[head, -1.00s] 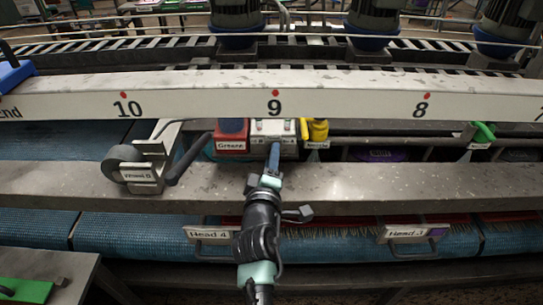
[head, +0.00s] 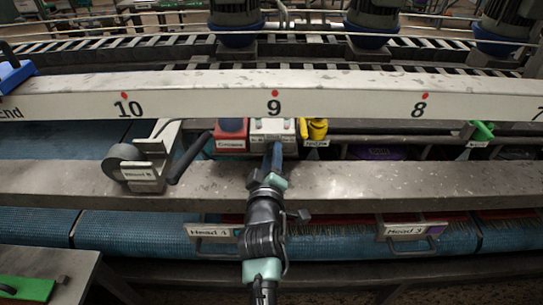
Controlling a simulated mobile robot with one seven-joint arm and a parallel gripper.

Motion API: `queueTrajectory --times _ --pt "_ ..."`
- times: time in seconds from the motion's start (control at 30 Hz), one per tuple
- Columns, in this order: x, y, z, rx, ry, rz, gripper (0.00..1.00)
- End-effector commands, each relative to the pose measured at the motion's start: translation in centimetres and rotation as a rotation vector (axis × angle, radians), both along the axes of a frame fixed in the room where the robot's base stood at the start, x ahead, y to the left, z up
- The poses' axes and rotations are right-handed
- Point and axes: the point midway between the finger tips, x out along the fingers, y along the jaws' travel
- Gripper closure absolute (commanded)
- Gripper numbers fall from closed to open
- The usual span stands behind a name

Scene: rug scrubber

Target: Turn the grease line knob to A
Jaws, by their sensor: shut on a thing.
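The white and grey valve block (head: 272,127) sits below the number 9 on the long rail, in the middle of the head view. Next to it on the left is a red box (head: 231,135) with a label that read "Grease" a moment ago. My gripper (head: 275,154) reaches up from below to the front of the block and is shut. The knob itself is hidden behind my gripper's fingers, so I cannot tell its position or the letter it points to.
A yellow nozzle (head: 317,128) stands close on the right of the block. A wheel with a dark lever handle (head: 188,158) is on the left. A grey beam (head: 400,183) runs under my wrist. Green handle (head: 482,131) is farther right.

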Motion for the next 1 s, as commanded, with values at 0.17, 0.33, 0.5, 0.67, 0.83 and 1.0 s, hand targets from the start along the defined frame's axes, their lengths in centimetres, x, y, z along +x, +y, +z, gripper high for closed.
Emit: queueTrajectory --times 0.17,0.33,0.5,0.67,0.83,1.0 --pt "0.1 -0.1 0.3 0.001 -0.007 -0.001 0.40" --pt "0.0 -0.1 0.2 0.001 -0.004 -0.002 0.35" --pt "0.0 0.0 0.1 0.000 -0.002 0.000 0.35" --pt "-1.0 0.1 0.1 0.000 -0.001 0.000 0.35" --pt "-3.3 0.2 0.3 0.001 -0.002 0.000 0.35" --pt "-6.2 0.4 0.6 0.001 -0.001 -0.001 0.35"
